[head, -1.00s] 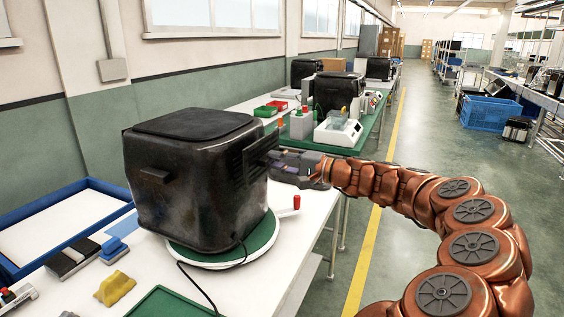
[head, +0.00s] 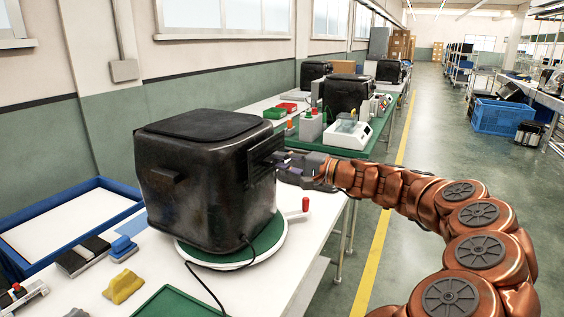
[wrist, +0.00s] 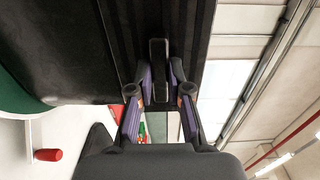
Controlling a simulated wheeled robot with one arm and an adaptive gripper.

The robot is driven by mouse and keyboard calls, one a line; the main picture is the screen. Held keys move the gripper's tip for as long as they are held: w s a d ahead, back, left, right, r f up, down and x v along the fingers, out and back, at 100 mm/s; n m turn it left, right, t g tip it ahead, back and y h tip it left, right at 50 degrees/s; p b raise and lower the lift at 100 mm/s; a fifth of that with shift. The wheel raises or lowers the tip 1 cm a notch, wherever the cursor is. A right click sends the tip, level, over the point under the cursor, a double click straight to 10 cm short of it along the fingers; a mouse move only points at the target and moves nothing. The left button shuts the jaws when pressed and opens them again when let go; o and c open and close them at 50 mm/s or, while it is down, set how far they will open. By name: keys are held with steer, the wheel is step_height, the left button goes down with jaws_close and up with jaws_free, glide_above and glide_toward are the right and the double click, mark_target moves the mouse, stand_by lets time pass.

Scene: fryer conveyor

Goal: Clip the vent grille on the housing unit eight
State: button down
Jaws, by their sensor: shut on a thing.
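The black box-shaped housing (head: 195,195) stands on a round green-topped turntable (head: 192,256) on the white bench. My gripper (head: 284,163) is at the housing's right side, shut on the dark ribbed vent grille (head: 262,158). In the wrist view the purple-padded fingers of my gripper (wrist: 159,78) close on a black tab in the middle of the grille (wrist: 196,25). The housing (wrist: 60,50) fills the left of that view. The grille lies at or very close to the housing's side; I cannot tell whether it is seated. Its clips are hidden.
A red-knobbed handle (head: 305,204) sticks out from the turntable below my gripper. A black cable runs over the bench front. A blue-rimmed tray (head: 120,189), a yellow block (head: 123,287) and brushes lie left and front.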

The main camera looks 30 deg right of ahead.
mark_target(271, 159)
steer(key=shift+w+a, duration=0.2)
steer(key=shift+w, duration=0.2)
steer(key=shift+b, duration=0.6)
stand_by(1.1)
steer(key=shift+x, duration=1.1)
stand_by(1.3)
steer(key=shift+b+v, duration=0.3)
steer(key=shift+v, duration=0.5)
stand_by(0.5)
steer(key=shift+w+a+b, duration=0.2)
steer(key=shift+w+b, duration=0.1)
steer(key=shift+b, duration=0.1)
stand_by(1.8)
